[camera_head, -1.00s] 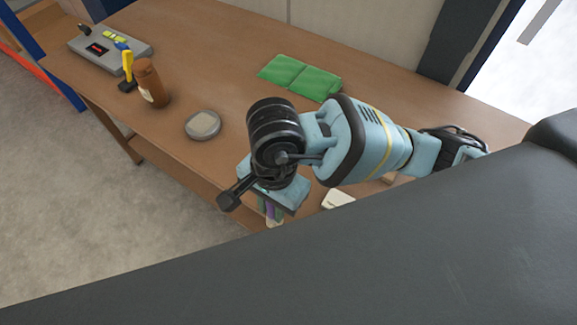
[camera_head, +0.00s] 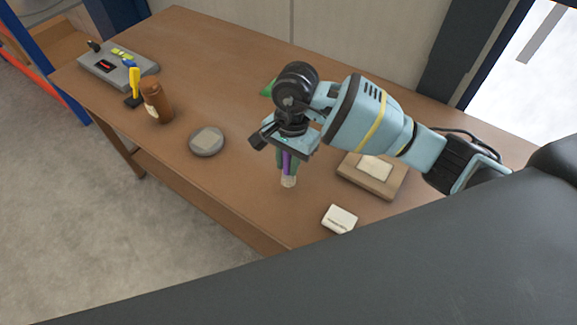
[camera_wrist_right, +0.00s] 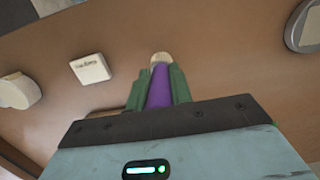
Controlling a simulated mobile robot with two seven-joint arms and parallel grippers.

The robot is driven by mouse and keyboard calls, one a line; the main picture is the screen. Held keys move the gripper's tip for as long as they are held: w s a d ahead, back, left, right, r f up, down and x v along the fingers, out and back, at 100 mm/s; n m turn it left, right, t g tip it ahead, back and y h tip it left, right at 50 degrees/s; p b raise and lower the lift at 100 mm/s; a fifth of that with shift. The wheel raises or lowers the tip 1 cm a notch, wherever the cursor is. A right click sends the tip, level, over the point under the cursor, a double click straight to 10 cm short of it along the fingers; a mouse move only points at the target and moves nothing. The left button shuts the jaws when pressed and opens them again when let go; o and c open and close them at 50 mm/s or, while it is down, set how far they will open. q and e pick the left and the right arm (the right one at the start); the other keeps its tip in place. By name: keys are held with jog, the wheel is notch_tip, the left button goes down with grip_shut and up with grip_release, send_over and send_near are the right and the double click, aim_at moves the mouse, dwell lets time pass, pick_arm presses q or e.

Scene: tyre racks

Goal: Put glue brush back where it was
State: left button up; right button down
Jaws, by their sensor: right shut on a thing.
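The glue brush has a purple handle and a pale bristle end (camera_head: 289,181). My right gripper (camera_head: 287,165) is shut on it, its green fingers on either side of the handle. The brush hangs bristles down over the brown table (camera_head: 235,185); I cannot tell whether the tip touches it. In the right wrist view the purple handle (camera_wrist_right: 160,88) sits between the green fingers, with the pale tip beyond them. My left gripper is not in view.
A white block (camera_head: 340,218) and a brown block with a pale top (camera_head: 389,184) lie right of the brush. Left are a round grey tin (camera_head: 206,143), brown bottle (camera_head: 157,103), yellow-handled tool (camera_head: 134,80) and grey device (camera_head: 105,68). Green sheets (camera_head: 268,88) are mostly hidden behind my arm.

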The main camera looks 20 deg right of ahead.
aim_at(288, 168)
jog(key=shift+w, duration=0.1)
jog(key=shift+w+d, duration=0.2)
jog(key=shift+w, duration=0.1)
jog(key=shift+f, duration=1.75)
jog(key=shift+f, duration=0.1)
jog(key=shift+f, duration=0.1)
jog(key=c, duration=1.3)
grip_release()
jog(key=shift+o, duration=0.2)
notch_tip(288, 168, up, 12)
jog(key=d, duration=0.1)
jog(key=shift+w, duration=0.45)
jog(key=shift+d, duration=0.1)
